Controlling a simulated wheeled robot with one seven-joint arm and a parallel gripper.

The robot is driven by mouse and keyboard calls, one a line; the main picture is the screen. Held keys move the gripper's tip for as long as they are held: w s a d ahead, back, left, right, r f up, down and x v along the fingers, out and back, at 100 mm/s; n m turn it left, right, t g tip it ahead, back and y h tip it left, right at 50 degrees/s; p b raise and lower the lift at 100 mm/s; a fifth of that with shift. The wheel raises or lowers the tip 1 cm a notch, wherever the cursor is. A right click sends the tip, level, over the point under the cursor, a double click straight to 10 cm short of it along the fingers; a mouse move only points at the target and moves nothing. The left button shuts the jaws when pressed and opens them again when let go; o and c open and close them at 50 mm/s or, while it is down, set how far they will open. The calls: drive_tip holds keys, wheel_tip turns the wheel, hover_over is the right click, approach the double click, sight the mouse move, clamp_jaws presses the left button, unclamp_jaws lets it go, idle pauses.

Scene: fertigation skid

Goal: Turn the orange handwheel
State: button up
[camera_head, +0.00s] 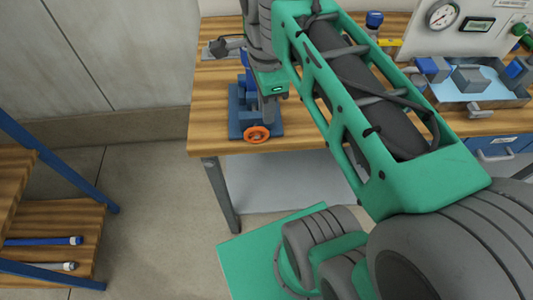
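The orange handwheel (257,134) is a small ring with a darker hub. It faces forward, low on the front of a blue fixture (236,118) near the left front corner of the wooden bench. My gripper (268,112) points down just above and slightly right of the handwheel, in front of the fixture. Its grey fingertips look close to the wheel's upper edge. I cannot tell whether they touch it. The fingers overlap from this angle, so their opening is hidden. My arm covers part of the bench behind.
The wooden bench (215,85) has a free left front corner. A grey-blue tray (455,108) with several blocks stands at the right. A gauge (442,15) sits on the panel behind. A wooden shelf unit (75,217) with blue posts stands lower left. The floor between is clear.

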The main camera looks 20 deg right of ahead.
sight(268, 133)
drive_tip(key=shift+d+f+m, duration=0.1)
drive_tip(key=shift+f+m, duration=0.75)
drive_tip(key=shift+m, duration=0.35)
wheel_tip(268, 133, down, 7)
drive_tip(key=shift+f+b, duration=0.1)
drive_tip(key=shift+b, duration=0.35)
drive_tip(key=shift+s, duration=0.1)
clamp_jaws()
